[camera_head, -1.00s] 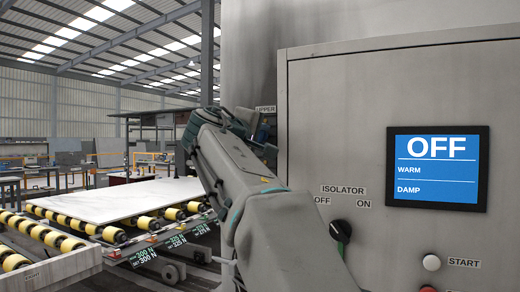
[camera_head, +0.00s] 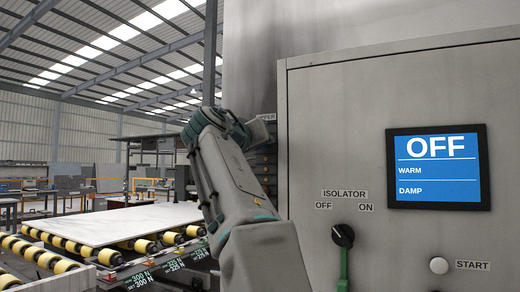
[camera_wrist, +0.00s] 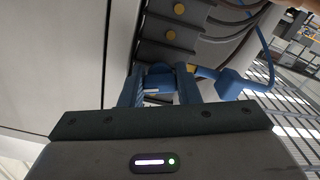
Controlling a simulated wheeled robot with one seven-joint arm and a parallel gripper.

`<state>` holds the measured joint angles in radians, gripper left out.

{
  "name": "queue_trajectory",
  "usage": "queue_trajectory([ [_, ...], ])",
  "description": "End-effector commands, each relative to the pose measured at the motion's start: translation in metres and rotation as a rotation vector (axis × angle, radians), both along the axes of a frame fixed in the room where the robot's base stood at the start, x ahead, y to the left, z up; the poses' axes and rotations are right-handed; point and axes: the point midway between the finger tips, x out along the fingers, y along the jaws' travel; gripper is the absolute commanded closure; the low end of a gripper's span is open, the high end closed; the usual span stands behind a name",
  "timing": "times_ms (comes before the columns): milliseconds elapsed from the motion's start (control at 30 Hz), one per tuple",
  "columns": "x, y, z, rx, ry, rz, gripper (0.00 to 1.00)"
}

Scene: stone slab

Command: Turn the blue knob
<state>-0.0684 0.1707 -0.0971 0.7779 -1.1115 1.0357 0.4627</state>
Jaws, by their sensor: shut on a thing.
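In the wrist view, the two blue fingers of my gripper (camera_wrist: 159,90) are closed around a dark blue piece (camera_wrist: 158,70), which looks like the blue knob. The fingers hide most of it, so its turn angle cannot be told. A blue lever-like part (camera_wrist: 235,84) sticks out just right of the fingers. In the head view my arm reaches around the left edge of the grey cabinet, and my fingers and the knob cannot be made out there.
The grey cabinet (camera_head: 310,120) carries a screen (camera_head: 437,167) reading OFF, WARM, DAMP. A pale slab (camera_head: 120,222) lies on rollers at left. Yellow round parts (camera_wrist: 171,35) sit beyond my fingers.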

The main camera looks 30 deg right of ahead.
Motion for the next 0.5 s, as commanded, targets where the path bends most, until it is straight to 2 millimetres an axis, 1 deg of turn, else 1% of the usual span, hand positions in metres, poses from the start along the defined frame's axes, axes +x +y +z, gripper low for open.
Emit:
queue_trajectory([
  [33, 0.0009, 0.0006, -0.0027, 0.022, -0.025, 0.0, 0.94],
  [200, 0.0013, 0.0005, -0.0025, 0.085, -0.104, -0.001, 0.94],
  [500, 0.001, 0.0004, -0.0016, 0.144, -0.18, -0.001, 0.94],
])
